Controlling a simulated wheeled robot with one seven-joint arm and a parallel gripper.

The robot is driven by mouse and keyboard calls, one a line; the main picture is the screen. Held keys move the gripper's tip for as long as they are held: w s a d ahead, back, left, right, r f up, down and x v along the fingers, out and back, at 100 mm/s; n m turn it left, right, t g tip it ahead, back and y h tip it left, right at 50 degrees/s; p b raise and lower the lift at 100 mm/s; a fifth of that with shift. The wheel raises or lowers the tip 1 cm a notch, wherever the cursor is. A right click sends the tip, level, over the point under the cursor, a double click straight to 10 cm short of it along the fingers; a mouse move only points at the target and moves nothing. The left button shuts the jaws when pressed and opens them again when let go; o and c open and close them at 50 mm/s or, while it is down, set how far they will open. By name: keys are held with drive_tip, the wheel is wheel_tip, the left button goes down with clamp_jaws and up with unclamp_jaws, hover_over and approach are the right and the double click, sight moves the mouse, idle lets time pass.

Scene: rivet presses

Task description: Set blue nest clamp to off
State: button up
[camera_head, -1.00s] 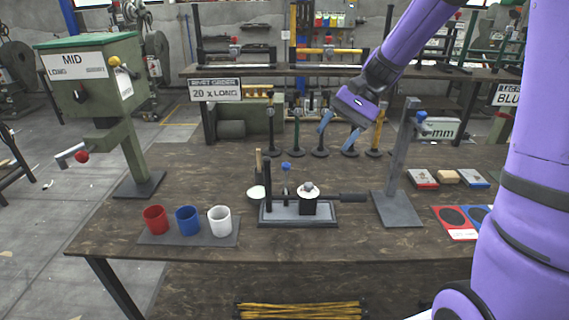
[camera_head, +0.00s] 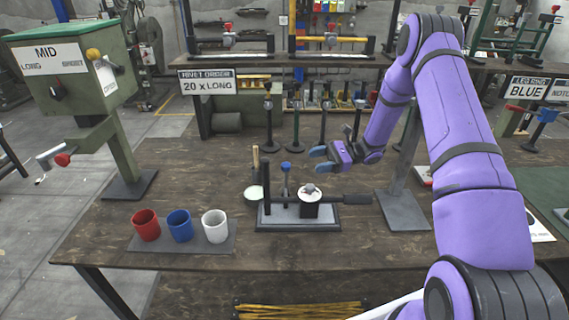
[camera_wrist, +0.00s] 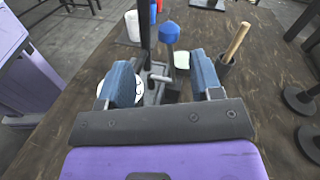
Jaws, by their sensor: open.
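The nest clamp is a small lever with a blue knob (camera_head: 285,167) on a dark fixture base (camera_head: 270,222) on the bench. In the wrist view the blue knob (camera_wrist: 169,33) stands ahead of my fingers, slightly above the gap between them. My gripper (camera_head: 318,160) is open and empty, pointing left, a little to the right of the knob and apart from it. In the wrist view my gripper (camera_wrist: 163,82) shows its two blue fingers spread. A round white-topped nest (camera_head: 311,192) sits on the fixture, partly hidden behind the left finger in the wrist view.
Red (camera_head: 146,225), blue (camera_head: 180,225) and white (camera_head: 215,226) cups stand on a mat to the left. A small cup with a wooden-handled tool (camera_head: 256,164) is behind the fixture. A grey post (camera_head: 402,205) stands right of the fixture. Several dark stands are behind.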

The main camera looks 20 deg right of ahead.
sight(287, 166)
drive_tip(key=shift+m+t, duration=0.3)
drive_tip(key=shift+m, duration=0.1)
drive_tip(key=a, duration=0.3)
drive_tip(key=w+a+f, duration=0.1)
drive_tip(key=a, duration=0.2)
drive_tip(key=w+a, duration=0.1)
drive_tip(key=a, duration=0.3)
drive_tip(key=shift+f, duration=0.35)
drive_tip(key=shift+a, duration=0.1)
clamp_jaws()
